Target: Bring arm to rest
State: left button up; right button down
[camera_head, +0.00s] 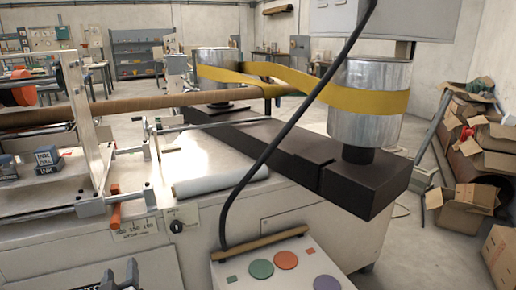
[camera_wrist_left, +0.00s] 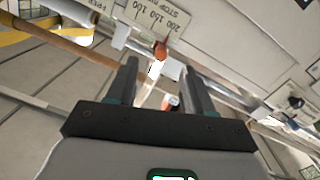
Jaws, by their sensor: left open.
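My left gripper (camera_head: 120,273) shows at the bottom left of the head view, in front of the winder's pale front panel. It is open, and its two dark fingers point up with nothing between them. In the left wrist view the same gripper (camera_wrist_left: 160,78) has its fingers apart. An orange-tipped lever (camera_wrist_left: 161,50) lies past the fingertips there, apart from them as far as I can tell. In the head view an orange handle (camera_head: 115,212) hangs from a metal clamp above the gripper. My right gripper is not in view.
The winder has a long brown tube (camera_head: 130,102), a yellow belt (camera_head: 300,85) around two metal drums, and a white roll (camera_head: 220,180) on its bed. A control box (camera_head: 285,265) with coloured buttons stands at the front. Cardboard boxes (camera_head: 465,195) are piled at the right.

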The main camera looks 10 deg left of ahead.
pick_arm(q)
jog(key=w+d+f+m+g+h, duration=0.1)
jog(key=d+f+h, duration=0.1)
jog(key=d+f, duration=0.3)
jog(key=d+f+m+g+h, duration=0.1)
jog(key=d+f+h, duration=0.1)
jog(key=f, duration=0.5)
jog(key=s+d+f+m+g+h, duration=0.25)
jog(key=s+d+f+g, duration=0.2)
jog(key=d+f, duration=0.35)
jog(key=s+d+f+m+g+h, duration=0.2)
jog(key=s+d+f+g+h, duration=0.15)
jog(key=s+d+f, duration=0.45)
jog(key=s+d+f+g+h, duration=0.2)
jog(key=s+f+g, duration=0.25)
jog(key=s, duration=0.25)
notch_tip(320, 180, up, 19)
jog(key=s+p, duration=0.1)
jog(key=p, duration=1.9)
jog(key=shift+d+r+m, duration=0.15)
jog(key=shift+d+m, duration=0.1)
jog(key=shift+m, duration=0.2)
